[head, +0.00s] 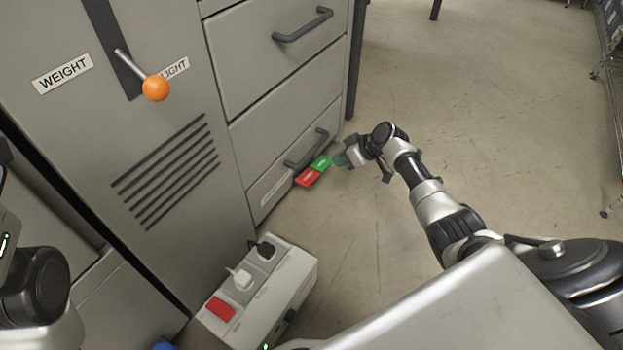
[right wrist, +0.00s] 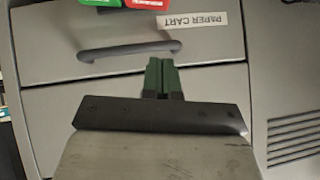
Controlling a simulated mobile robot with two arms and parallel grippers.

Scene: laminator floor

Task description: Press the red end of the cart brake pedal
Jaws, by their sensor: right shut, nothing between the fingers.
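The cart brake pedal has a red end (head: 308,178) and a green end (head: 321,163), low at the front of the drawer cabinet. In the right wrist view the red end (right wrist: 146,3) and green end (right wrist: 101,3) are cut off by the top edge. My right gripper (head: 340,160) is just right of the green end in the head view, farther from the red end. I cannot tell whether it touches the pedal. Its dark green fingers show together, shut and empty, in the right wrist view (right wrist: 162,80). My left gripper is not in view; only part of my left arm shows.
The grey drawer cabinet (head: 272,75) has dark handles and a PAPER CART label (right wrist: 199,20). A lever with an orange knob (head: 155,88) is at upper left. A white power box (head: 290,277) with plugs and a red switch stands below.

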